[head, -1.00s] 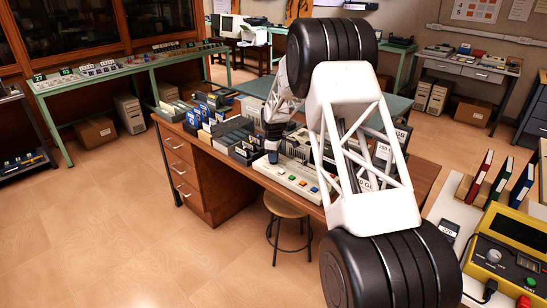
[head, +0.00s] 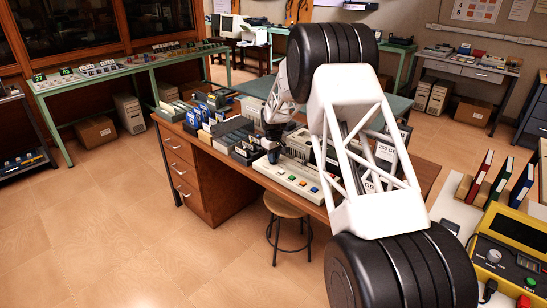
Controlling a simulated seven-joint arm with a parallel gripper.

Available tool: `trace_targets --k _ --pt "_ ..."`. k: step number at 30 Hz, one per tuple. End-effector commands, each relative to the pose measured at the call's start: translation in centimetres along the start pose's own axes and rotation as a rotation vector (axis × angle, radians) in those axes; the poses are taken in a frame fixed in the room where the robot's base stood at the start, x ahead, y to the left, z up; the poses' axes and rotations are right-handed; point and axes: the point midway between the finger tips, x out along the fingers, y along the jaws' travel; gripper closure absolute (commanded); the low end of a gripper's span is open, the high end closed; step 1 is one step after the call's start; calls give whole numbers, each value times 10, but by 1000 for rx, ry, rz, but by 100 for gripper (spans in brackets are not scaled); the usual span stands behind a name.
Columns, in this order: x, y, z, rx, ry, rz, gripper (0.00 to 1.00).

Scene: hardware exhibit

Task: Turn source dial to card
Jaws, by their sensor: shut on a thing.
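A long pale control panel (head: 298,183) with coloured buttons lies along the front edge of the wooden desk. My gripper (head: 272,156) points down at the panel's left end, beyond my large black and white arm. It is small and dark in this view. It is shut on what looks like the source dial there; the jaws hide the dial, so its pointer and markings cannot be read.
Card boxes and racks (head: 232,132) stand left of the gripper on the desk (head: 207,165). A stool (head: 285,208) stands in front. A yellow tester (head: 505,250) with its own knob stands at the lower right. My arm hides the desk's right part.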

Motion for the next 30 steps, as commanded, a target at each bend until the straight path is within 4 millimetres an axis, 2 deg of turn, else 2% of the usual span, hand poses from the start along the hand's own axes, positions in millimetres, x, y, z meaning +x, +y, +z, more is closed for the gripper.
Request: trace_targets --k 6,18,19,24,30 --pt "0 0 1 63 -1 0 100" --pt "0 0 1 74 -1 -1 100" --pt "0 0 1 74 -1 -1 83" --pt "0 0 1 73 -1 0 58" --pt "0 0 0 73 -1 0 58"
